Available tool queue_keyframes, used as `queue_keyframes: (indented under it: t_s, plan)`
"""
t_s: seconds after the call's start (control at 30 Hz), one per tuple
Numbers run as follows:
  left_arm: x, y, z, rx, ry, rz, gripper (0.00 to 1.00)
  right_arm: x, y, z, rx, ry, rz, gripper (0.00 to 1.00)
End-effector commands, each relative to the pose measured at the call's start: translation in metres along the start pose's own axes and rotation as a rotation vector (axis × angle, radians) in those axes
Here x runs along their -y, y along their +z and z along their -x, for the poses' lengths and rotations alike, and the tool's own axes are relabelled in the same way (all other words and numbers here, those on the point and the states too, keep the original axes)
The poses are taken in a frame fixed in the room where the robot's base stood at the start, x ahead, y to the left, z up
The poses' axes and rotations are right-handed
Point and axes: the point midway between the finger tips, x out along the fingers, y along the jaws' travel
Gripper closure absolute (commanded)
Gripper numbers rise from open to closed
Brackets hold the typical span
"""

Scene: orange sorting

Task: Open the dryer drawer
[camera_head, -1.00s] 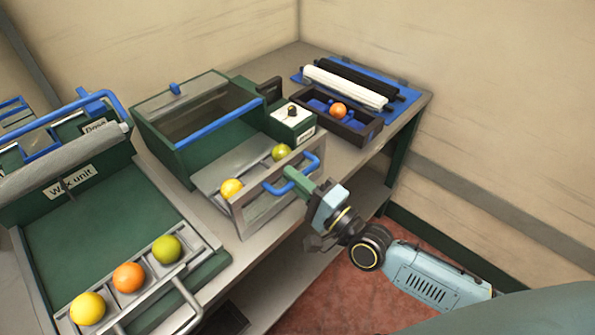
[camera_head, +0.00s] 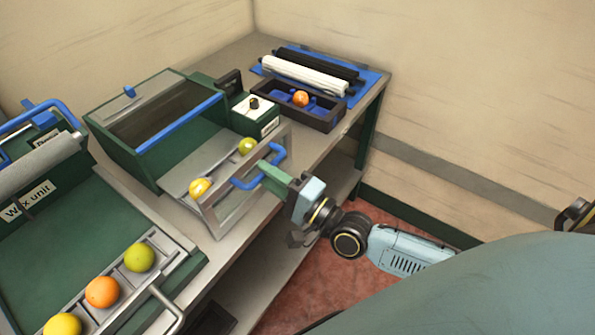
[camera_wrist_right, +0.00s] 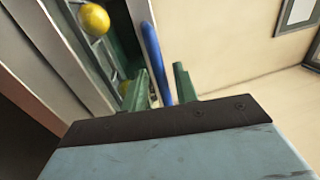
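The dryer (camera_head: 150,160) is a green box with a clear lid, at the middle left in the head view. Its drawer (camera_head: 217,217) stands pulled out at the front, with a yellow fruit (camera_head: 200,188) and a yellow-green fruit (camera_head: 247,146) inside. A blue handle (camera_head: 243,184) is on the drawer front. My right gripper (camera_head: 268,176) is at this handle. In the right wrist view the green fingers (camera_wrist_right: 163,88) stand apart on either side of the blue handle (camera_wrist_right: 152,50), with a gap to the right finger. My left gripper is not in view.
The wax unit (camera_head: 60,225) stands at the left, with several fruits in a row at its front. A dark tray (camera_head: 325,116) with an orange (camera_head: 301,98) and a white roller (camera_head: 305,75) lie at the back. Open floor (camera_head: 330,285) lies right of the table.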

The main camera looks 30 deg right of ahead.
Motion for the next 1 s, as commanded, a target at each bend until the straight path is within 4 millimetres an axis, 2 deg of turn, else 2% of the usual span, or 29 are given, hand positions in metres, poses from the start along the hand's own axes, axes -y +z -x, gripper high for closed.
queue_keyframes:
  t_s: [0.3, 0.5, 0.7, 1.0]
  plan:
    - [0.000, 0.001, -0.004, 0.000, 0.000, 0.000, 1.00, -0.002, 0.001, 0.073, 0.004, 0.007, 0.000, 0.71]
    - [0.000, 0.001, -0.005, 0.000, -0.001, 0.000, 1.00, -0.001, 0.000, 0.105, 0.002, 0.004, 0.001, 0.71]
    - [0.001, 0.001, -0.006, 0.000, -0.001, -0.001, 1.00, 0.000, 0.000, 0.117, 0.002, 0.001, 0.000, 0.71]
    - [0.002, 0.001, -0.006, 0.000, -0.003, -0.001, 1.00, 0.001, 0.000, 0.118, 0.001, 0.000, 0.000, 0.71]
